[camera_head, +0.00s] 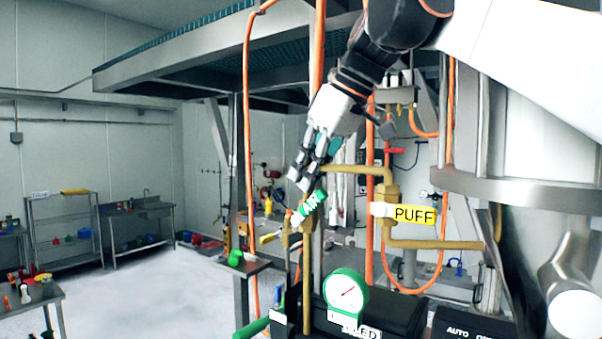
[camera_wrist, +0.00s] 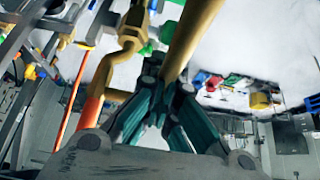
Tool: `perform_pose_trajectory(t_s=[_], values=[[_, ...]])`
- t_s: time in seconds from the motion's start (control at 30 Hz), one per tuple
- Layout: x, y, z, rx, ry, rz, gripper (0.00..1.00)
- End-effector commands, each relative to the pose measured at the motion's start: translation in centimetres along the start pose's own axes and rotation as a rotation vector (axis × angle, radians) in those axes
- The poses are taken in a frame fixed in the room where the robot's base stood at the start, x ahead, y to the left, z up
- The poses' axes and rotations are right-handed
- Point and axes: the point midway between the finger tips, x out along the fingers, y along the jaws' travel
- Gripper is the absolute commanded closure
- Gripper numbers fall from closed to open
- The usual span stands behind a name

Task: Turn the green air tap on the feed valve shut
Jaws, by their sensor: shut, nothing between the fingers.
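The green air tap (camera_head: 313,204), marked AIR, sits on a brass valve body (camera_head: 291,236) in the head view. Its handle is tilted, rising to the right. My gripper (camera_head: 300,182) points down just above and left of the tap, with its fingers together and nothing between them. I cannot tell whether they touch the tap. In the wrist view my teal-linked gripper (camera_wrist: 166,90) is closed near a brass pipe (camera_wrist: 196,32). A green piece, probably the tap (camera_wrist: 168,32), shows partly behind that pipe. A brass fitting (camera_wrist: 130,40) stands to its left.
A green-rimmed gauge (camera_head: 346,292) stands below. An orange hose (camera_head: 248,130) and a steel post (camera_head: 239,170) run close to the left. Open floor (camera_head: 150,290) lies further left.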

Motion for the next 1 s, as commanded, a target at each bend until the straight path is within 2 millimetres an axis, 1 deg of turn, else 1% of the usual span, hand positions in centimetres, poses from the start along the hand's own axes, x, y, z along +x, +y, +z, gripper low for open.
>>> perform_pose_trajectory(t_s=[0.1,0.47,1.0], values=[[0.07,-0.02,0.28,0.000,0.000,0.000,1.00],[0.06,-0.02,0.33,-0.001,0.000,0.000,1.00],[-0.15,0.03,1.14,0.000,0.000,0.000,1.00]])
